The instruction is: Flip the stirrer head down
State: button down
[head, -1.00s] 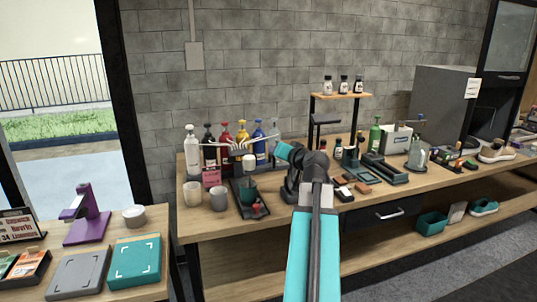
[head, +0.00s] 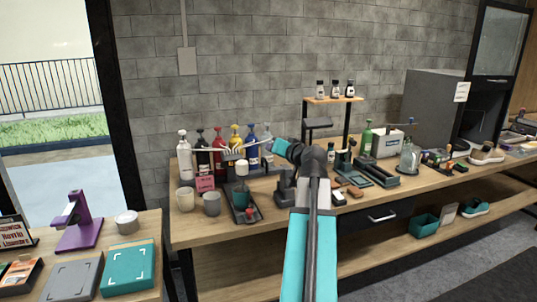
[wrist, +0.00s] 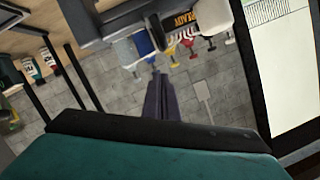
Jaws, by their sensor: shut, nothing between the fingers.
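The stirrer appears to be the dark unit (head: 243,214) on the wooden bench, with a teal cup (head: 241,195) and a red knob at its front. Its upper part sits behind the cup near a thin pale bar (head: 228,154); I cannot tell its exact tilt. In the wrist view a grey body with "READY" lettering (wrist: 184,19) fills the top, probably part of this unit. My gripper (wrist: 158,80) is shut and empty, its dark fingers below that body. In the head view my arm reaches over the bench towards the unit; its fingers are hard to make out there.
Pump bottles (head: 219,150) stand in a row behind the unit. Two cups (head: 211,203) are at its left. A small shelf (head: 333,100) and black stands (head: 370,172) are to the right. A purple device (head: 80,225) and teal box (head: 127,270) are on the left table.

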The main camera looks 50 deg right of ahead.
jog(key=d+v, duration=0.1)
jog(key=v, duration=0.9)
jog(key=shift+s+r, duration=0.25)
jog(key=shift+r, duration=0.05)
jog(key=shift+s+a, duration=0.1)
jog(key=shift+a, duration=0.05)
